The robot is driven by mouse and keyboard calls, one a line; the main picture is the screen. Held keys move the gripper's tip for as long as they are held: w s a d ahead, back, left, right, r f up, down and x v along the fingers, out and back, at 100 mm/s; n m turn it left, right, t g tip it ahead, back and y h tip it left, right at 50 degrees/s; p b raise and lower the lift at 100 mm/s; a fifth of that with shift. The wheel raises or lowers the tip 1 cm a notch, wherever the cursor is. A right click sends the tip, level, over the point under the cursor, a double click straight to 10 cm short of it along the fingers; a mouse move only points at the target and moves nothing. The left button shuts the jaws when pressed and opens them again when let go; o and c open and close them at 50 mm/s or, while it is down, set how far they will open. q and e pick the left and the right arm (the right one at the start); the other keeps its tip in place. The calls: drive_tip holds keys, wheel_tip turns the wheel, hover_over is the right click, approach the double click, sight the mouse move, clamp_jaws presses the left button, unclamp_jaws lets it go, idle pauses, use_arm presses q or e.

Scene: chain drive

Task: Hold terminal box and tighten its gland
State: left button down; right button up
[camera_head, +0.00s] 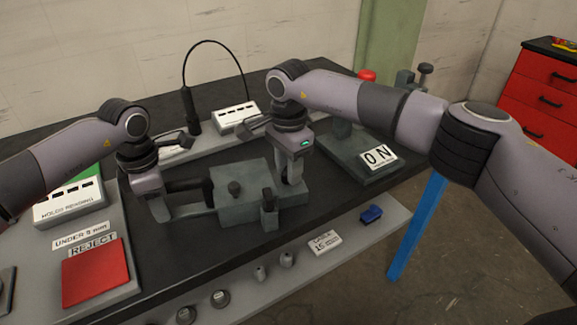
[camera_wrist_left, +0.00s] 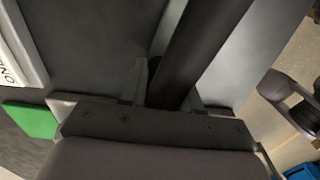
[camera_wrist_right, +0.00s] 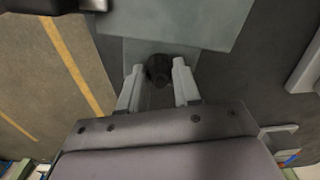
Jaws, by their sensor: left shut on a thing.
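The grey-green terminal box (camera_head: 235,217) is in the middle of the black bench, with a dark knob on its top. My left gripper (camera_head: 188,200) reaches it from the left. In the left wrist view a dark bar (camera_wrist_left: 210,35) runs between the left fingers (camera_wrist_left: 170,85), which are shut on it. My right gripper (camera_head: 291,185) points down at the box's right side. In the right wrist view its fingers (camera_wrist_right: 157,75) stand open on either side of a dark round gland (camera_wrist_right: 158,68), with narrow gaps.
A fixture with an ON sign (camera_head: 377,156) and red button (camera_head: 366,76) stands behind right. A red REJECT pad (camera_head: 95,272) lies front left. Small metal parts (camera_head: 260,272) and a blue piece (camera_head: 371,214) sit on the front ledge. A cabled black probe (camera_head: 190,110) stands behind.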

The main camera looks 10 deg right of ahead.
use_arm(q)
drive_tip(key=shift+r, duration=0.1)
use_arm(e)
drive_tip(key=m, duration=0.5)
drive_tip(key=shift+m, duration=0.3)
drive_tip(key=m, duration=0.6)
drive_tip(key=shift+r+m, duration=0.1)
drive_tip(key=shift+m, duration=0.2)
drive_tip(key=m, duration=1.1)
drive_tip(key=shift+a+m, duration=0.1)
drive_tip(key=shift+m, duration=0.2)
drive_tip(key=o, duration=1.1)
drive_tip(key=shift+c, duration=0.2)
